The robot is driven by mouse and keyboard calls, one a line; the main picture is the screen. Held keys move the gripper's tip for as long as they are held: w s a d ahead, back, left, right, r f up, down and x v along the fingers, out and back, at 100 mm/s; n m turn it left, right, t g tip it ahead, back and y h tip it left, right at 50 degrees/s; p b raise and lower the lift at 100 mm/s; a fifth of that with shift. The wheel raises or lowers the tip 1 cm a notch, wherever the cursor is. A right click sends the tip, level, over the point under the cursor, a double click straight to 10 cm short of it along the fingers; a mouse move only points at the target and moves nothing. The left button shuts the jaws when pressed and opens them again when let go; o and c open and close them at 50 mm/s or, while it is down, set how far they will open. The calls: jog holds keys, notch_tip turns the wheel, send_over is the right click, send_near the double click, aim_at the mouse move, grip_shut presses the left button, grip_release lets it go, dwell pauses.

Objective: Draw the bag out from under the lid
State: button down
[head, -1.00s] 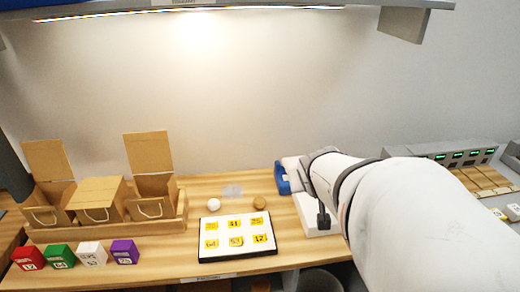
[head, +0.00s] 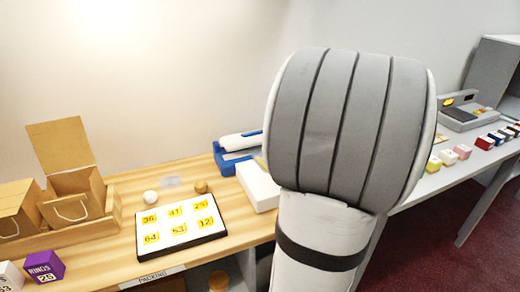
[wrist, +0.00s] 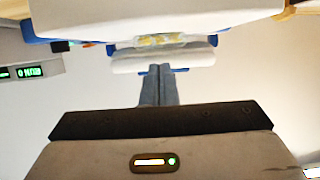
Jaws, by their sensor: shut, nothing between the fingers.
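My gripper (wrist: 160,88) is shut and empty. In the wrist view its fingertips point at a white bar, which looks like the lid (wrist: 165,61), with blue parts by it. Whether they touch it I cannot tell. A clear bag with yellowish contents (wrist: 160,40) shows between this lid and a white block (wrist: 150,14). In the head view the white lid (head: 239,141) lies over a blue base (head: 228,162), with a trace of yellow beside it (head: 260,162). My arm hides the right end of the lid and my gripper there.
A white box (head: 258,185) stands in front of the blue base. A board with yellow number tiles (head: 180,246) and two small balls (head: 151,197) lie to its left. Cardboard boxes (head: 72,205) stand at far left. A grey counter with coloured cubes (head: 461,152) is at right.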

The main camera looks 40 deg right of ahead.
jog(key=shift+w+d+r+p, duration=0.15)
jog(key=shift+w+p, duration=0.35)
jog(key=shift+p, duration=0.55)
jog(key=shift+w+d+r+p, duration=0.1)
jog(key=shift+w+p, duration=0.4)
jog(key=shift+p, duration=0.55)
jog(key=w+p, duration=0.1)
jog(key=p, duration=0.1)
jog(key=w+p, duration=0.1)
jog(key=p, duration=0.1)
jog(key=shift+w+d, duration=0.25)
jog(key=shift+w, duration=0.1)
jog(key=x, duration=0.2)
jog(key=r+x, duration=0.1)
jog(key=x, duration=0.2)
jog(key=shift+w+d, duration=0.1)
jog(key=shift+w, duration=0.3)
jog(key=shift+w+d+f, duration=0.1)
jog(key=shift+w+f, duration=0.1)
jog(key=shift+f, duration=0.4)
jog(key=shift+s+f+b, duration=0.1)
jog(key=shift+f+b, duration=0.1)
jog(key=shift+b, duration=0.2)
